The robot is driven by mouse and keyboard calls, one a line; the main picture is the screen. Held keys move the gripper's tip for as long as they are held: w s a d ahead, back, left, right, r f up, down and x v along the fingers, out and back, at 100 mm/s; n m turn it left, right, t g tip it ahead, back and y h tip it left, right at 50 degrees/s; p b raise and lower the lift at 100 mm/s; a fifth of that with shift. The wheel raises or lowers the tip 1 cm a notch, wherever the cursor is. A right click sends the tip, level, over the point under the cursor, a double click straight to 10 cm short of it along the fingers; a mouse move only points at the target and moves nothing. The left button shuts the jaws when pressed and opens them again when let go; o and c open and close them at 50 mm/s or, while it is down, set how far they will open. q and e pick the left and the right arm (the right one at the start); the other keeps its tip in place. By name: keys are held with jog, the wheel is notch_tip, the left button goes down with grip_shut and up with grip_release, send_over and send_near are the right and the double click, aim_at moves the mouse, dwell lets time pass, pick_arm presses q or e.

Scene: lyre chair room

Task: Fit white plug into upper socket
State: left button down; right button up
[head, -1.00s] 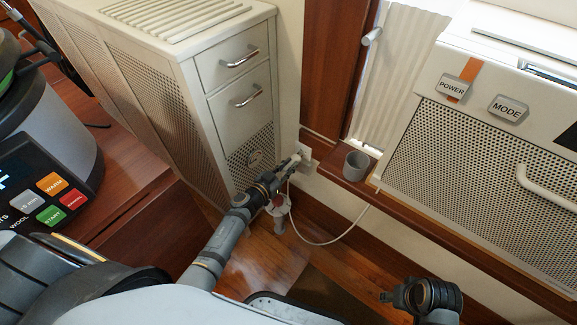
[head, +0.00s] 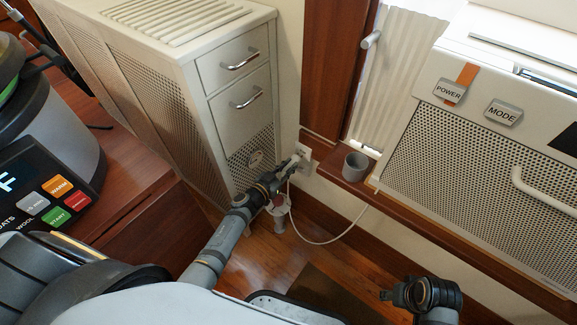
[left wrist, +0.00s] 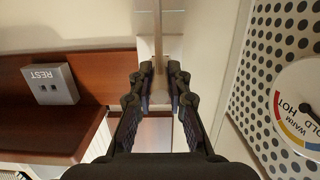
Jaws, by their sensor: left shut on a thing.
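My left gripper (head: 290,166) reaches in from the left to the wall beside the white cabinet. It is shut on the white plug (left wrist: 160,97), which is mostly hidden between the fingers. In the left wrist view the fingertips (left wrist: 160,78) close around it. A white cord (head: 328,241) hangs in a loop from the gripper. A pale socket plate (head: 309,163) is on the wall at the fingertips. Its upper socket is hidden, and I cannot tell whether the plug is in it. My right gripper (head: 388,296) is at the lower right, away from the wall; its jaws are unclear.
The white cabinet (head: 230,80) stands close on the left. A grey cup-like holder (head: 355,167) is on the wooden ledge to the right. A grey block marked REST (left wrist: 50,84) shows in the wrist view. A pale round object (head: 278,206) is below the gripper.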

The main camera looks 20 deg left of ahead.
pick_arm(q)
jog(key=shift+r+x, duration=0.1)
jog(key=shift+x, duration=0.65)
jog(key=shift+r+x, duration=0.15)
jog(key=shift+x, duration=0.55)
jog(key=c, duration=1.2)
grip_release()
jog(key=v, duration=1.2)
jog(key=shift+f, duration=0.1)
